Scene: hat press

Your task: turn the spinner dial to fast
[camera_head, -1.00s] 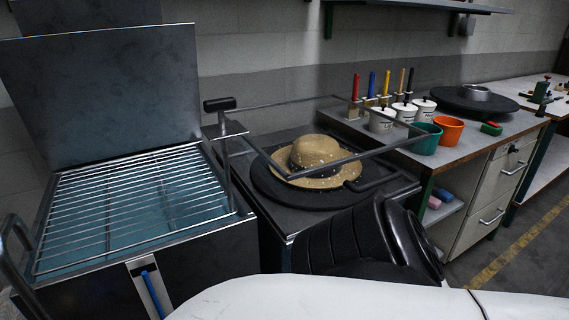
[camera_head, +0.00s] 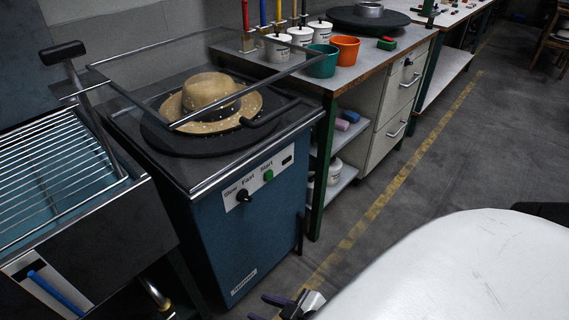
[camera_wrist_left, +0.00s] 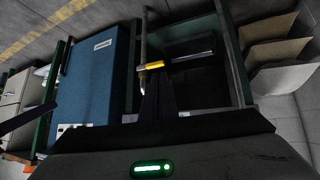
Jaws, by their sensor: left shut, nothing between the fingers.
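The spinner dial (camera_head: 243,196) is a small black knob on the white panel of the blue cabinet (camera_head: 245,240). "Slow" and "Fast" are printed above it; which one it points at is too small to tell. A green button (camera_head: 268,175) marked "Start" sits to its right. My right gripper (camera_head: 265,307) is at the bottom edge of the head view, below and apart from the dial, its fingers apart and empty. My left gripper (camera_wrist_left: 158,95) is shut and empty in the left wrist view, with the blue cabinet (camera_wrist_left: 92,75) to its left.
A straw hat (camera_head: 210,95) sits on the round black plate on top, under a tilted metal frame (camera_head: 150,62). A tank with a wire rack (camera_head: 45,170) stands left. The bench (camera_head: 375,60) stands right. The floor (camera_head: 400,180) in front is clear.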

